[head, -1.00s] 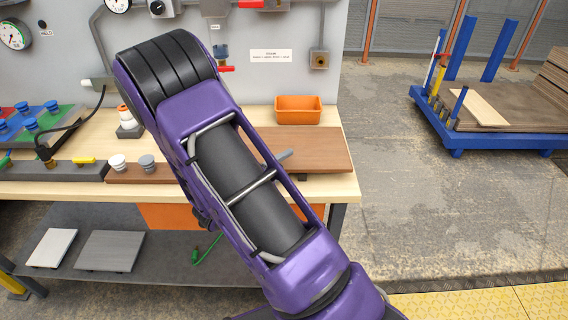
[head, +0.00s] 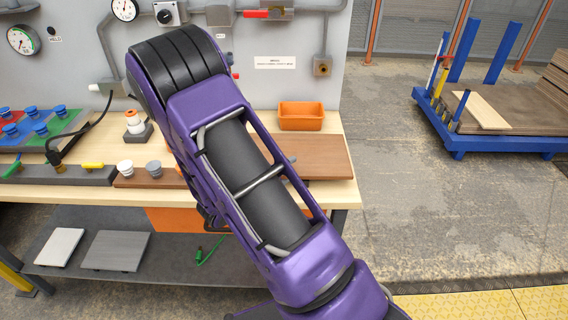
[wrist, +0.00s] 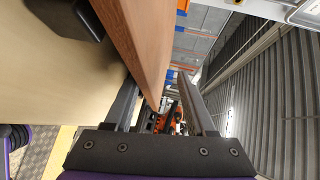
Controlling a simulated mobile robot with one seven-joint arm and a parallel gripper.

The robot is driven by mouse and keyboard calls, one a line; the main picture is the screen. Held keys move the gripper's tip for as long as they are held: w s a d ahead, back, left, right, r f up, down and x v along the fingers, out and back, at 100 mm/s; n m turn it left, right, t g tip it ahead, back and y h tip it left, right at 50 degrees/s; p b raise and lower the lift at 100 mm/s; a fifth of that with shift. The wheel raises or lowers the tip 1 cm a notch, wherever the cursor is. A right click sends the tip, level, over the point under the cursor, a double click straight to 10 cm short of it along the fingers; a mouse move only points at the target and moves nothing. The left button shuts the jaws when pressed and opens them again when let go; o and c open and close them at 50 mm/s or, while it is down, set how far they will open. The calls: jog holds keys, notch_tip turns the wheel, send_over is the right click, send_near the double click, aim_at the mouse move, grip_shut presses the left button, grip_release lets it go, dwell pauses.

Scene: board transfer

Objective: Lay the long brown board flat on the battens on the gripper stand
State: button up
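The long brown board (head: 325,160) shows on the right part of the workbench in the head view, partly hidden behind my arm. It looks flat there, slightly raised over a dark support at its front edge. In the wrist view the board (wrist: 141,30) runs down between the fingers of my gripper (wrist: 157,85). The left finger lies on the side of the board towards the bench top. The right finger stands clear of the board with a visible gap, so the gripper is open. The head view hides my gripper behind my arm. I cannot make out the battens or stand clearly.
An orange bin (head: 301,117) stands behind the board. Knobs and a coloured panel (head: 40,132) fill the left of the workbench (head: 60,193). A dark block (wrist: 65,18) sits near the board in the wrist view. A blue cart (head: 470,143) stands right, across clear floor.

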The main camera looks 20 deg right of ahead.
jog(key=shift+r+y+p, duration=0.3)
jog(key=shift+y+p, duration=0.2)
jog(key=shift+p, duration=0.5)
jog(key=shift+a+g+y+b, duration=0.1)
jog(key=shift+g+y+b, duration=0.2)
jog(key=shift+g+y, duration=0.1)
jog(key=g+y, duration=0.1)
jog(key=y, duration=0.2)
jog(key=shift+s+r, duration=0.1)
jog(key=shift+r, duration=0.05)
jog(key=g+y, duration=0.1)
jog(key=y, duration=0.1)
jog(key=g+y, duration=0.1)
jog(key=y, duration=0.1)
jog(key=shift+s+a+r, duration=0.1)
jog(key=shift+a+r, duration=0.05)
jog(key=shift+a, duration=0.25)
jog(key=shift+s+a+r, duration=0.3)
jog(key=shift+s+a, duration=0.05)
jog(key=shift+a, duration=0.35)
jog(key=shift+s+a+r, duration=0.3)
jog(key=shift+s+a, duration=0.05)
jog(key=shift+a, duration=0.3)
jog(key=o, duration=0.6)
jog(key=shift+c, duration=0.2)
